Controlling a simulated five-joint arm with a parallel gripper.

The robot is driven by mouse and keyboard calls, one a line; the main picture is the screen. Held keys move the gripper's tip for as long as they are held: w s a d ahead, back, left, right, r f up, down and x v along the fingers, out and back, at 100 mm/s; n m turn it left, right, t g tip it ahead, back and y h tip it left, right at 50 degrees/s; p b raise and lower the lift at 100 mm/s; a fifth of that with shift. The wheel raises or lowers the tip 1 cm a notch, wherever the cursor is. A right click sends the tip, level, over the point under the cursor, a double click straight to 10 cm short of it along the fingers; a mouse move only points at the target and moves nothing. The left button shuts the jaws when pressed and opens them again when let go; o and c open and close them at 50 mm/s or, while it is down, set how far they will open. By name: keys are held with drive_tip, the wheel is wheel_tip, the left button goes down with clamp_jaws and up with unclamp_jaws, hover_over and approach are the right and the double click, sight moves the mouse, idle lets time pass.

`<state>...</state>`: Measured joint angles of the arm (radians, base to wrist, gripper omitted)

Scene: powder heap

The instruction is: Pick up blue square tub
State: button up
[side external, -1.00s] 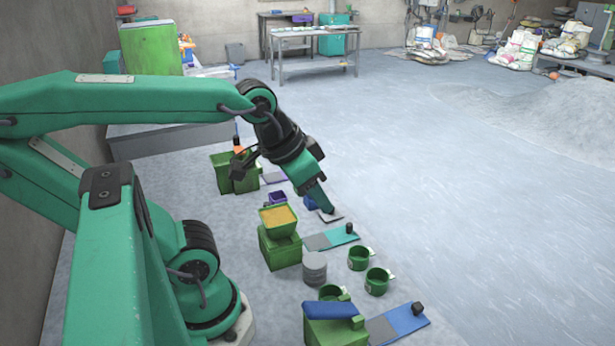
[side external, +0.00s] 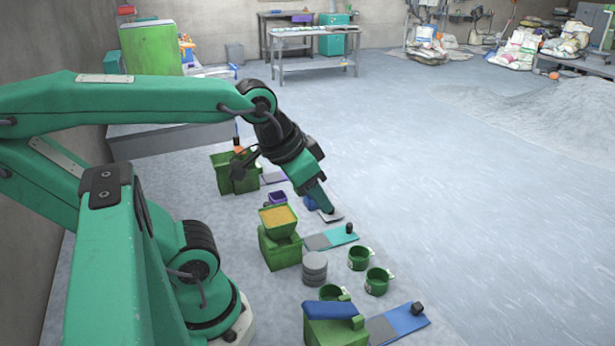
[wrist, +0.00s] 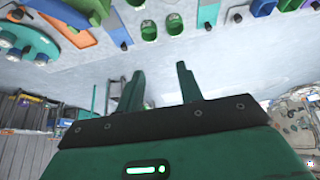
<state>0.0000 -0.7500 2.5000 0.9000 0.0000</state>
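A small blue object (side external: 310,203), likely the blue square tub, stands on the floor in the side view, partly hidden behind my gripper (side external: 326,207). Its full shape cannot be made out. My gripper points down and right, with its tip low beside the blue object and near a pale flat piece on the floor. Whether they touch cannot be told. In the wrist view my gripper (wrist: 158,80) has its two fingers apart, with nothing held between them.
A purple tub (side external: 278,197) stands left of the blue object. A green tub of yellow powder (side external: 278,216) sits on a green block nearer the camera. Green cups (side external: 360,258), grey discs (side external: 314,267) and a teal strip (side external: 340,236) lie nearby.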

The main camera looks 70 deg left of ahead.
drive_tip(key=shift+o, duration=0.2)
drive_tip(key=o, duration=0.7)
drive_tip(key=w+a+f+n+g, duration=0.3)
drive_tip(key=w+a+f+n, duration=0.1)
drive_tip(key=w+a+n, duration=0.75)
drive_tip(key=shift+w+a+f+n+g, duration=0.45)
drive_tip(key=shift+a+f+n, duration=0.65)
drive_tip(key=shift+a+f, duration=1.75)
drive_tip(key=shift+w+a+f+n+g, duration=0.35)
drive_tip(key=shift+a+f+n, duration=0.7)
drive_tip(key=shift+a+f, duration=1.8)
drive_tip(key=shift+w+a+f+n+g, duration=0.45)
drive_tip(key=shift+a+f+n, duration=1.05)
drive_tip(key=shift+a, duration=2.35)
